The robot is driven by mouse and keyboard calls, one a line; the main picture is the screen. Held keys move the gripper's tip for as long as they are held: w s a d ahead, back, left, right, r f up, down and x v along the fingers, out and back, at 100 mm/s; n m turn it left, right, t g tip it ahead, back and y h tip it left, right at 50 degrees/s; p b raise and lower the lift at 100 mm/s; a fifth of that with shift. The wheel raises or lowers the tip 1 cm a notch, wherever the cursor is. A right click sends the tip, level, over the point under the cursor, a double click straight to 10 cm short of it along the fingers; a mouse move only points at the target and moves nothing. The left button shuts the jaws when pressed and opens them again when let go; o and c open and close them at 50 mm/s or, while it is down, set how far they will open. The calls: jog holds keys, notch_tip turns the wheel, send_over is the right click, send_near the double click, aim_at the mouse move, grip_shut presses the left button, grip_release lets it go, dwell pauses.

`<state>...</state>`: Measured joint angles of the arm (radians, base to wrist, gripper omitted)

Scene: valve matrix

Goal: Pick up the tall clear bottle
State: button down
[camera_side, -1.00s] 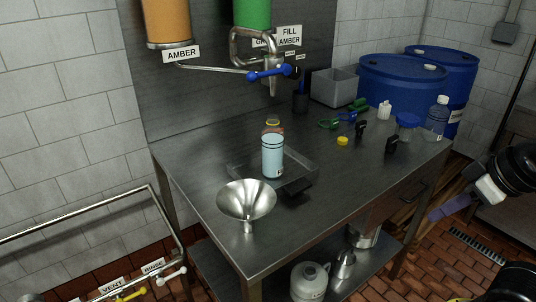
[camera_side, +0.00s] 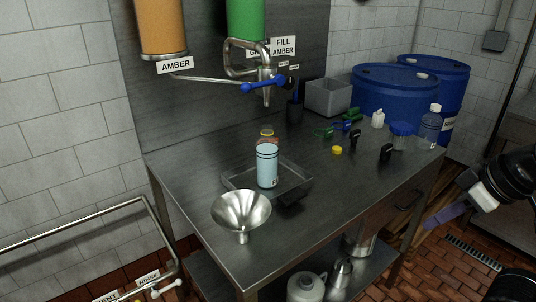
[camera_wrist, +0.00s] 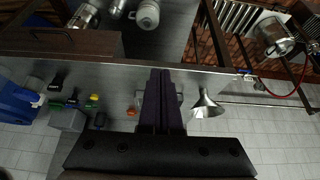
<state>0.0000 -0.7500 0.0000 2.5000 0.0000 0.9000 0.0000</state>
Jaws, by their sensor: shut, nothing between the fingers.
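A clear, bluish see-through bottle (camera_side: 430,130) with a white cap stands upright at the right back of the steel table in the side view. A pale blue cylindrical bottle (camera_side: 267,166) stands upright in a shallow tray (camera_side: 300,190) near the table's middle.
A steel funnel (camera_side: 241,210) stands at the table's front left. Blue drums (camera_side: 395,95) stand behind. The right front tabletop is clear.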

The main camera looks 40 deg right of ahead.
grip_release()
dwell(0.4)
jog(key=w+r+n+t+y, duration=0.1)
jog(key=w+r+t, duration=0.6)
jog(key=w, duration=0.7)
jog(key=w+r+n+t+y, duration=0.1)
jog(key=w+r+t, duration=0.55)
jog(key=w, duration=0.65)
jog(key=w+a+f+n+y, duration=0.1)
jog(key=w+y, duration=0.1)
jog(key=w, duration=0.3)
jog(key=g, duration=0.2)
send_near(260, 142)
notch_tip(260, 142, down, 2)
jog(key=d, duration=0.3)
jog(key=shift+s+a+f, duration=0.15)
jog(key=shift+s+f, duration=0.1)
jog(key=shift+f, duration=0.05)
jog(key=x, duration=1.3)
jog(key=shift+w+a+r, duration=0.15)
jog(key=shift+r, duration=0.25)
